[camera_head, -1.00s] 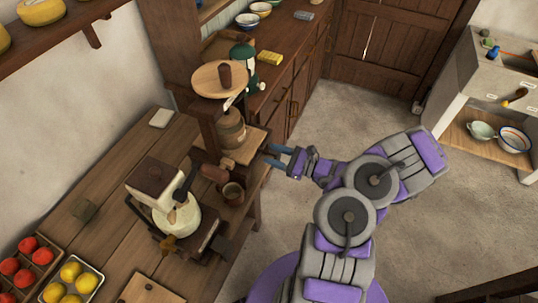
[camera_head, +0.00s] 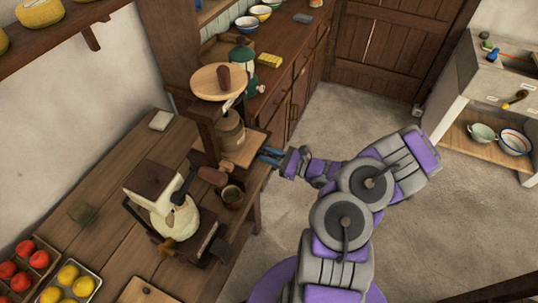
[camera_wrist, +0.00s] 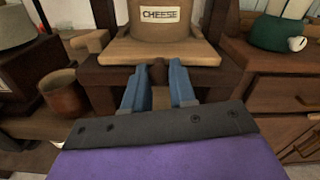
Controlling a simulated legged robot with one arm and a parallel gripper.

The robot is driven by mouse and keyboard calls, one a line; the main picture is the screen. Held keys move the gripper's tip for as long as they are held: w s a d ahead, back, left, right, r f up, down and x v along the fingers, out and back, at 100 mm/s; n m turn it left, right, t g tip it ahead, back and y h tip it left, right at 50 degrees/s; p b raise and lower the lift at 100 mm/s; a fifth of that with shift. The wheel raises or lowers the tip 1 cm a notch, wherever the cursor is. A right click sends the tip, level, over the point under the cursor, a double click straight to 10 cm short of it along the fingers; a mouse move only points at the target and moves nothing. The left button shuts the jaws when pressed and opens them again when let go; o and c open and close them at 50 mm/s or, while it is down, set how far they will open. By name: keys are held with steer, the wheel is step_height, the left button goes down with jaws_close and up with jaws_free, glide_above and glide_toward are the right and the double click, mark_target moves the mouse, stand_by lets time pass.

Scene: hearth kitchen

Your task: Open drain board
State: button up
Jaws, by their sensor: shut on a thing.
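The drain board is a pale wooden board (camera_head: 245,150) under the cheese press, with its front edge facing my arm. It also shows in the wrist view (camera_wrist: 160,52), beneath a round wooden tub labelled CHEESE (camera_wrist: 160,22). A small dark knob (camera_wrist: 158,75) sits at the middle of the board's front. My gripper (camera_wrist: 158,80) has its two blue fingers on either side of this knob, shut on it. In the head view my gripper (camera_head: 264,157) is at the table's right edge, by the board's front. The fingertips partly hide the knob's sides.
The cheese press (camera_head: 208,125) stands on the wooden table (camera_head: 105,190). A brown mug (camera_head: 232,195) and a grinder-like machine (camera_head: 165,205) stand nearby, left of my gripper. A dark wooden cabinet (camera_head: 285,90) is behind. The stone floor (camera_head: 350,110) right of the table is clear.

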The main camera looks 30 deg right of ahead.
steer(key=shift+d, duration=0.1)
jaws_close()
steer(key=p+v, duration=0.7)
steer(key=v, duration=0.5)
steer(key=shift+d+r, duration=0.1)
steer(key=o, duration=0.8)
jaws_free()
steer(key=shift+p, duration=0.3)
steer(key=p+v, duration=0.1)
steer(key=v, duration=0.7)
steer(key=p+v, duration=0.1)
steer(key=v, duration=0.8)
steer(key=shift+s+d+f, duration=0.15)
steer(key=shift+f, duration=0.1)
